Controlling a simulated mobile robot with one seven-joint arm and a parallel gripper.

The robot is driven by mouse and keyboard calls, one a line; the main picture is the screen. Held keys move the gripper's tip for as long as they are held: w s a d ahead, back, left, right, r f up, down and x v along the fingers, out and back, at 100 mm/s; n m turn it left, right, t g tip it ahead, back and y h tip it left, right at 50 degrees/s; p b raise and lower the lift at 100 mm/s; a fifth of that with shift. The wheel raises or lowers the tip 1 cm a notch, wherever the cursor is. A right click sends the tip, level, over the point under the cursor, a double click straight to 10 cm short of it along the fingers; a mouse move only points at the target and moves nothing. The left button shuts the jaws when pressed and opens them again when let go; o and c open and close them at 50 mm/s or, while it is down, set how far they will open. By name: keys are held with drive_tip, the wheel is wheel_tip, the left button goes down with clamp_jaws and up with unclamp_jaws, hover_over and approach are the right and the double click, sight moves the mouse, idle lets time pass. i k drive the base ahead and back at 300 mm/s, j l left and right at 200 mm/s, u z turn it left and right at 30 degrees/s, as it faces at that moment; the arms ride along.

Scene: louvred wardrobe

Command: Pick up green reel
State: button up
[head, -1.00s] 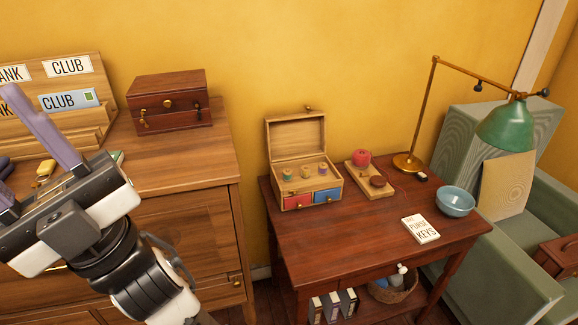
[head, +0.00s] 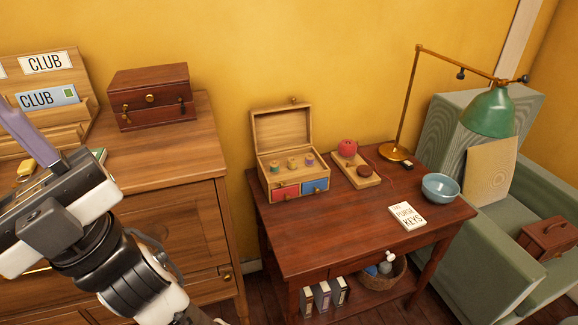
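The green reel (head: 275,166) is the leftmost of the small thread reels inside the open wooden sewing box (head: 262,183). A yellowish reel (head: 292,163) and a purple reel (head: 309,158) sit to its right in the same box. The box stands on the dark red-brown side table with its lid tipped back. My gripper (head: 20,125) is at the left edge, over the wooden dresser and well away from the box. One purple-grey finger shows clearly; the other is mostly out of frame, so its opening is unclear.
A small tray (head: 366,183) with a red pincushion (head: 347,147) lies right of the box. A green lamp (head: 488,112), a blue bowl (head: 440,187) and a card (head: 406,215) are further right. A dark wooden chest (head: 150,97) stands on the dresser (head: 175,165). The table's front left is bare.

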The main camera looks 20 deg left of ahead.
sight(273, 168)
drive_tip(key=i+j+z, duration=0.15)
drive_tip(key=i+z, duration=0.15)
drive_tip(key=i+j+z, duration=0.3)
drive_tip(key=i, duration=0.55)
